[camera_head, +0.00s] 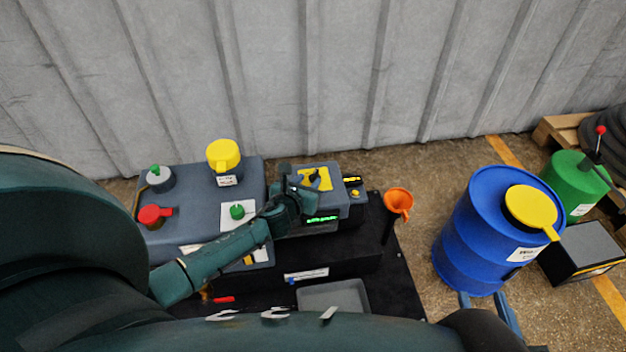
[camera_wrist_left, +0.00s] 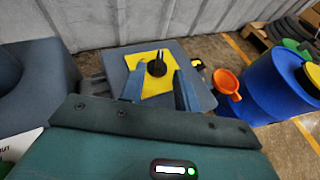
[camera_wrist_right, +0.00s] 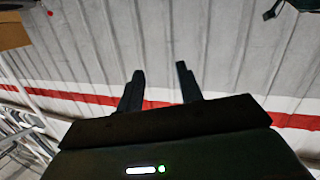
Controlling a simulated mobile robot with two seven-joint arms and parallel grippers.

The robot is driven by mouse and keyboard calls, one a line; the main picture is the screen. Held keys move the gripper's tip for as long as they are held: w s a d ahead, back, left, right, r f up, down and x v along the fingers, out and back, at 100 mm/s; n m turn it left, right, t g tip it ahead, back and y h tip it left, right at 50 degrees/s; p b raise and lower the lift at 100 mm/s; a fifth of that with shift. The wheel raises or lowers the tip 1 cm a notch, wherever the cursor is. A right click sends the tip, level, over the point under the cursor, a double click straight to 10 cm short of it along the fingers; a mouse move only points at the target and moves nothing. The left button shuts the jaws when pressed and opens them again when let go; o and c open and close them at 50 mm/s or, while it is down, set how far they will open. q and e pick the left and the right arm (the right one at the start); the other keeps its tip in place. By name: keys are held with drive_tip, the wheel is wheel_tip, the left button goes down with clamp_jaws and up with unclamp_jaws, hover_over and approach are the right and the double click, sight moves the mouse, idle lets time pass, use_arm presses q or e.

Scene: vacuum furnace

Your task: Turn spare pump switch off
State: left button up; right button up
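A black knob switch (camera_wrist_left: 157,67) stands on a yellow plate (camera_wrist_left: 150,85) on top of a grey box (camera_wrist_left: 199,62). I see no label that names it. The yellow plate also shows in the head view (camera_head: 322,180), partly hidden by my left gripper (camera_head: 304,187). In the left wrist view, my left gripper (camera_wrist_left: 159,70) is open, with its fingers apart on either side of the knob. Contact with the knob cannot be told. My right gripper (camera_wrist_right: 160,70) is open and empty, facing the corrugated wall away from the switch.
A larger grey unit (camera_head: 207,178) left of the box carries a red handle (camera_head: 152,216), a green knob (camera_head: 237,211) and a yellow cap (camera_head: 223,154). An orange funnel (camera_head: 398,201) and blue drum (camera_head: 484,232) stand right. The corrugated wall (camera_head: 270,70) is behind.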

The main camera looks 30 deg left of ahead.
sight(314, 174)
use_arm(q)
drive_tip(key=b+x, duration=0.1)
drive_tip(key=x, duration=0.3)
drive_tip(key=shift+f, duration=0.1)
drive_tip(key=shift+w+a, duration=0.1)
drive_tip(key=shift+w, duration=0.25)
use_arm(e)
drive_tip(key=shift+a+r+n+t+y, duration=0.1)
drive_tip(key=shift+a+n+t+y, duration=0.25)
drive_tip(key=shift+n+t+y, duration=0.25)
use_arm(q)
clamp_jaws()
use_arm(e)
drive_tip(key=shift+w, duration=0.1)
